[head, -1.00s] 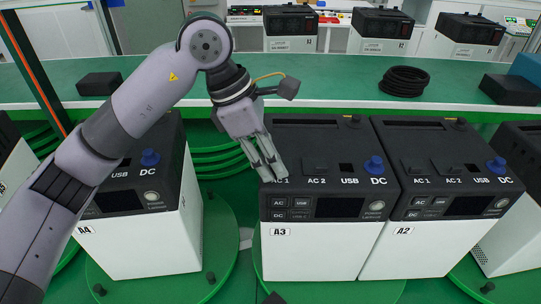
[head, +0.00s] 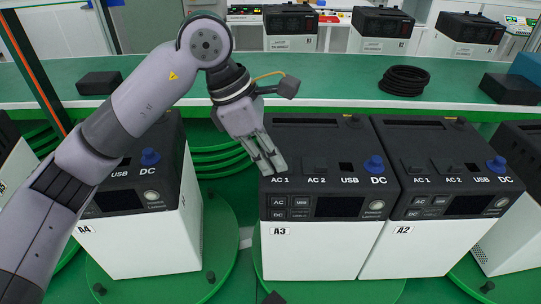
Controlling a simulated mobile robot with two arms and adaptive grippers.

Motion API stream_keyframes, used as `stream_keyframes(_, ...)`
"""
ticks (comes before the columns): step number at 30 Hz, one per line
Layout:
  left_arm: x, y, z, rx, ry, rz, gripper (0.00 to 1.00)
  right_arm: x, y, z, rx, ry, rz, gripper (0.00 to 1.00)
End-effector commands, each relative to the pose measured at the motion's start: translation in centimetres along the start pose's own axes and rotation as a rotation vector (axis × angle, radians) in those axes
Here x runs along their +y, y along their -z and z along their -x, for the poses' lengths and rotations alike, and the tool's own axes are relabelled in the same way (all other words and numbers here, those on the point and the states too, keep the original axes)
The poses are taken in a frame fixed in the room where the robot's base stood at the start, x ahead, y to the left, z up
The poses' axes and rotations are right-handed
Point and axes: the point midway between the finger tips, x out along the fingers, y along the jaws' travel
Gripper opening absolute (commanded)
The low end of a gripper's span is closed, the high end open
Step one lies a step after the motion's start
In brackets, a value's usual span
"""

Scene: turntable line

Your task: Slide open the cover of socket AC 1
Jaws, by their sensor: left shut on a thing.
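The power unit labelled A3 (head: 308,252) stands on a green turntable, with AC 1, AC 2, USB and DC marked on its dark sloping top. My left gripper (head: 269,168) reaches down from the upper left, its fingertips just above the AC 1 label. It is shut on the small dark cover of socket AC 1, which the fingers mostly hide. I cannot see how far the cover is open. The AC 2 cover (head: 315,164) is in plain view to the right. My right gripper is not in view.
Unit A2 (head: 412,250) stands close against A3's right side, and unit A4 (head: 150,240) stands to the left. A blue DC knob (head: 374,166) sticks up on A3. A green bench (head: 330,80) behind holds a black cable coil (head: 404,81) and dark blocks.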

Motion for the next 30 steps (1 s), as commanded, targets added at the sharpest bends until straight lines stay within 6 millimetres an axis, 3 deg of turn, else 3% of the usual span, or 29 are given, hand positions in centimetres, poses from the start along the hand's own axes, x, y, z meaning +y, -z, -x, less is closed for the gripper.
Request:
stream_keyframes(5, 0.3, 0.0, 0.0, -0.001, -0.002, 0.001, 0.0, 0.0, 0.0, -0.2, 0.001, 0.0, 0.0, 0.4)
stream_keyframes(18, 5.7, -0.1, 0.1, -0.001, -0.003, 0.0, 0.0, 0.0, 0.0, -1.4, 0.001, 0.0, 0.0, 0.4)
stream_keyframes(28, 6.0, -0.1, 0.2, -0.002, -0.007, 0.0, 0.0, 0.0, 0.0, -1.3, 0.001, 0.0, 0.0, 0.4)
stream_keyframes(30, 6.0, -0.1, 0.2, -0.002, -0.008, 0.001, 0.11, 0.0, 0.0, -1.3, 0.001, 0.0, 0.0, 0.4)
